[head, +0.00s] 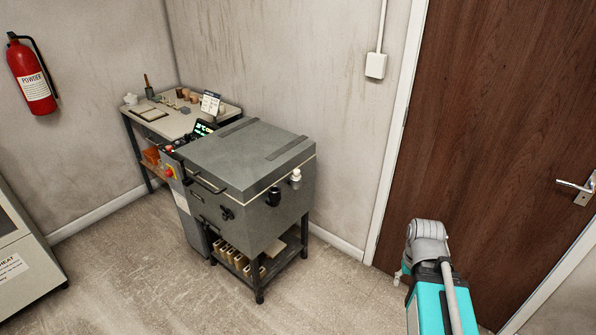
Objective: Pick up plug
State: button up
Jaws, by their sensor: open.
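Two small fittings on the right side of the grey kiln could be the plug. One is a white knob-like piece (296,178) near the kiln's upper right edge. The other is a black piece (273,196) to its left and slightly lower. Both are too small to tell which is the plug. My grey and teal arm shows at the lower right, in front of the door and well apart from the kiln. The gripper at its end cannot be made out.
The kiln (243,158) stands on a dark frame with several tan blocks (238,260) on its lower shelf. A worktable (180,120) with tools and pots is behind it at left. Bare floor (330,290) lies between the kiln and my arm. A brown door (500,130) is at right.

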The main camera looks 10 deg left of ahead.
aim_at(297, 175)
jog(key=u, duration=0.15)
jog(key=i, duration=1.15)
jog(key=u, duration=0.8)
